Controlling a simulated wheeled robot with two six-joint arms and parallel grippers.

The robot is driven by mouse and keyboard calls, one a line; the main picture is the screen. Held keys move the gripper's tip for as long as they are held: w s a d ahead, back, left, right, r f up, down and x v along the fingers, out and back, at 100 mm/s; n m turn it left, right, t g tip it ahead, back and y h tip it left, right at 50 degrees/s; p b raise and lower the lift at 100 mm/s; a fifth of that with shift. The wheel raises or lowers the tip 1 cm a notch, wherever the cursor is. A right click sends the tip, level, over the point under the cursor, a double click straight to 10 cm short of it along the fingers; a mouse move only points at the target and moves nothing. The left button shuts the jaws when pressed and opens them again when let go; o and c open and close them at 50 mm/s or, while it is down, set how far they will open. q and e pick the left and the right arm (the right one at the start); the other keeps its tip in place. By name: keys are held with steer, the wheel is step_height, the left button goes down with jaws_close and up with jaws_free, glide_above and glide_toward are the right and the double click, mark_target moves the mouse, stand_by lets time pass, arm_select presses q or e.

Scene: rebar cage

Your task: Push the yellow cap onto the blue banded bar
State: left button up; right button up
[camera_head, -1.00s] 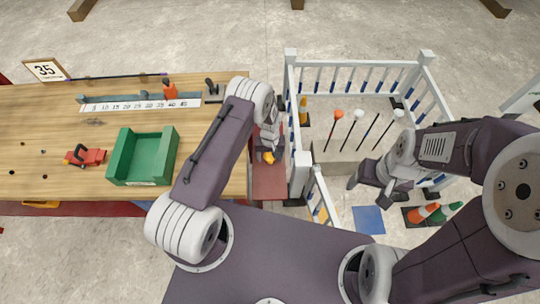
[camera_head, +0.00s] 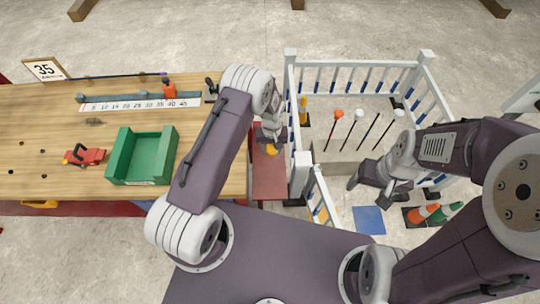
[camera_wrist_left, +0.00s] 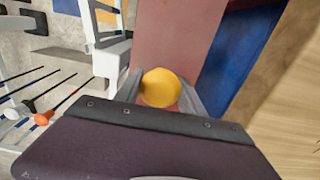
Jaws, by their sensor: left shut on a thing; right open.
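The yellow cap (camera_wrist_left: 161,88) is a round yellow piece between the fingers of my left gripper (camera_wrist_left: 162,94) in the left wrist view. It also shows in the head view (camera_head: 271,149), below the left gripper, over the red strip beside the bench. Several thin dark bars stand inside the white railing; one has an orange top (camera_head: 338,114), others have white tops (camera_head: 358,114). I cannot make out a blue band on any of these bars. The held cap is well to the left of them. My right gripper (camera_head: 372,188) is open and empty near the railing's front right.
The white railing (camera_head: 290,80) stands between my left gripper and the bars. The wooden bench (camera_head: 60,185) at left holds a green bin (camera_head: 168,158), a red clamp (camera_head: 88,156) and a number strip (camera_head: 140,105).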

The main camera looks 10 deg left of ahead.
arm_select(q)
steer(key=w+d+r+b, duration=0.2)
steer(key=w+d+r, duration=0.4)
steer(key=w+d, duration=0.1)
steer(key=shift+w+d+r+b, duration=0.15)
steer(key=shift+w+d+b, duration=0.15)
steer(key=shift+w+d, duration=0.1)
